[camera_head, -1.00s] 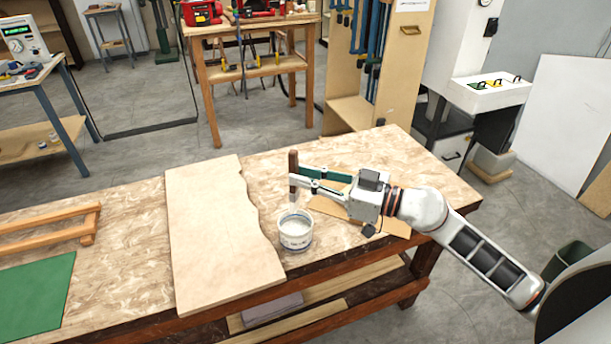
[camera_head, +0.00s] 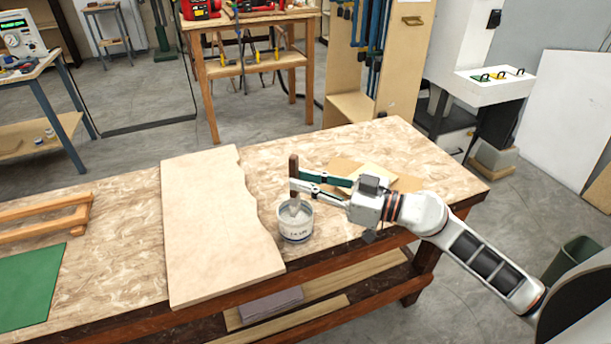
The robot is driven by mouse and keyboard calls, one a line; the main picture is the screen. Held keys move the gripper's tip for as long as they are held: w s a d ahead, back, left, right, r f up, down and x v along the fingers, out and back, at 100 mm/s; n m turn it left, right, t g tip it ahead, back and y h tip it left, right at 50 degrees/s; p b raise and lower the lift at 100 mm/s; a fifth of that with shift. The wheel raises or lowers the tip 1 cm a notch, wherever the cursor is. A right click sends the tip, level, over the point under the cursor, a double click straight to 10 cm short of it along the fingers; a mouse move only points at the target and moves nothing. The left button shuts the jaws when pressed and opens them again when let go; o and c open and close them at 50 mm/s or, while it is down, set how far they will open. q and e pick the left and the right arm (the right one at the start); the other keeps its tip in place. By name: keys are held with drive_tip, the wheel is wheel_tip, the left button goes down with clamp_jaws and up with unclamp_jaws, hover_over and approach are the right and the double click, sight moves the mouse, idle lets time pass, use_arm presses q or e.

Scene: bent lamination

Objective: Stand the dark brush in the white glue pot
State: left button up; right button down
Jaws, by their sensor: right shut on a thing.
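The dark brush (camera_head: 294,170) is upright, its brown handle between the fingers of my right gripper (camera_head: 296,184). My right gripper is shut on the brush, directly above the white glue pot (camera_head: 296,228). The brush's pale lower end reaches down into the mouth of the pot. Whether it touches the glue or the bottom cannot be seen. The pot stands upright on the workbench (camera_head: 130,215), close to its front edge. My left gripper is not in view.
A pale board (camera_head: 212,225) with a wavy right edge lies just left of the pot. Thin wooden sheets (camera_head: 375,178) lie behind my right gripper. A wooden frame (camera_head: 45,215) and a green mat (camera_head: 28,288) are at the far left. The bench's right end is clear.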

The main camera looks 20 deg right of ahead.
drive_tip(key=shift+f+b, duration=0.4)
drive_tip(key=shift+f, duration=1.15)
drive_tip(key=c, duration=1.8)
unclamp_jaws()
drive_tip(key=shift+c, duration=0.2)
drive_tip(key=v, duration=1.2)
